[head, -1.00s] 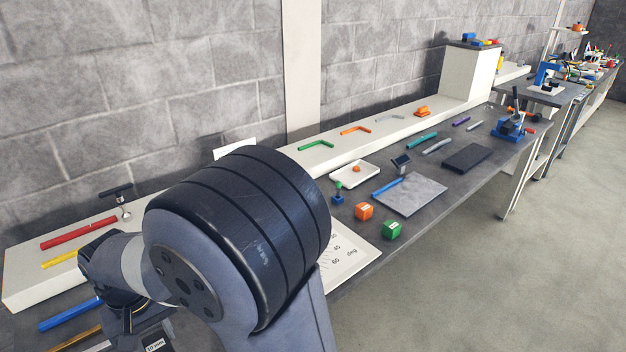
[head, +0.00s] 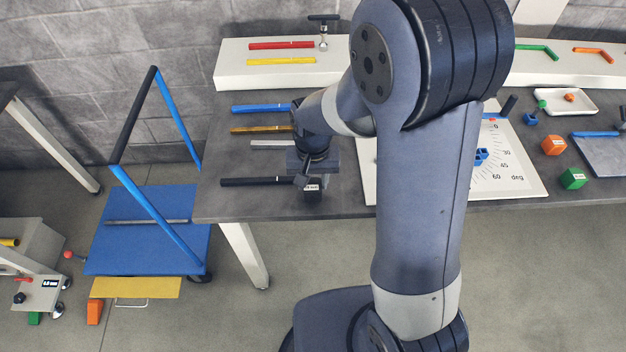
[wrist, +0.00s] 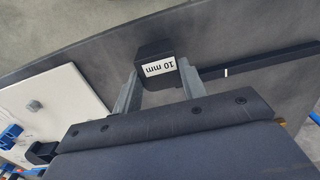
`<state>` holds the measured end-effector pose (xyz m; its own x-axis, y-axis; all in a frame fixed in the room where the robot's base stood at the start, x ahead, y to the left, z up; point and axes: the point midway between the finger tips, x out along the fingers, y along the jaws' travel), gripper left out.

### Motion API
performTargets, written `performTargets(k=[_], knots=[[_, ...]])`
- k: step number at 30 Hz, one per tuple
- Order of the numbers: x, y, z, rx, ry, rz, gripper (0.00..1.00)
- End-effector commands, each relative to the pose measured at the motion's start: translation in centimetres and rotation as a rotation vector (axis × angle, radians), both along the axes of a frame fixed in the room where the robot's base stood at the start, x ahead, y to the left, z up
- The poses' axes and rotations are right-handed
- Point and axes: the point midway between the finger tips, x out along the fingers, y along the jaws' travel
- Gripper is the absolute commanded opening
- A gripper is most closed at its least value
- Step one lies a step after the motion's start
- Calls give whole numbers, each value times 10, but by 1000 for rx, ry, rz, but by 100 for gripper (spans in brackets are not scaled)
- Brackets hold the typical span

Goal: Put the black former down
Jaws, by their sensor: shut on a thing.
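The black former (head: 312,195) is a small dark block with a white label, close to the front edge of the bench. In the wrist view the former (wrist: 153,50) shows its label, "10 mm". My gripper (wrist: 160,82) has a finger on each side of it and is shut on it. In the head view my gripper (head: 310,178) points down at the bench, partly hidden by its own wrist. I cannot tell whether the former's underside touches the bench top. A black strip (head: 250,181) lies just left of it; it also shows in the wrist view (wrist: 265,65).
Blue (head: 262,108), brown and grey strips lie behind on the bench (head: 345,200). A blue trolley (head: 150,225) stands on the floor at left.

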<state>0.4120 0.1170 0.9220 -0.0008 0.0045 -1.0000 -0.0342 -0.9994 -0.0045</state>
Motion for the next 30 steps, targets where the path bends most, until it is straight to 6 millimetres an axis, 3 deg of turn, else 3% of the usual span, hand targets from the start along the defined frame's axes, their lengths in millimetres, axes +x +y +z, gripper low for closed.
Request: performTargets(k=[3, 15, 16, 23, 30], knots=[[0, 0, -11, 0, 1, 0, 11], [0, 0, -17, 1, -2, 0, 11], [0, 0, -16, 0, -1, 0, 41], [0, 0, -15, 0, -1, 0, 60], [0, 0, -15, 0, -1, 0, 61]])
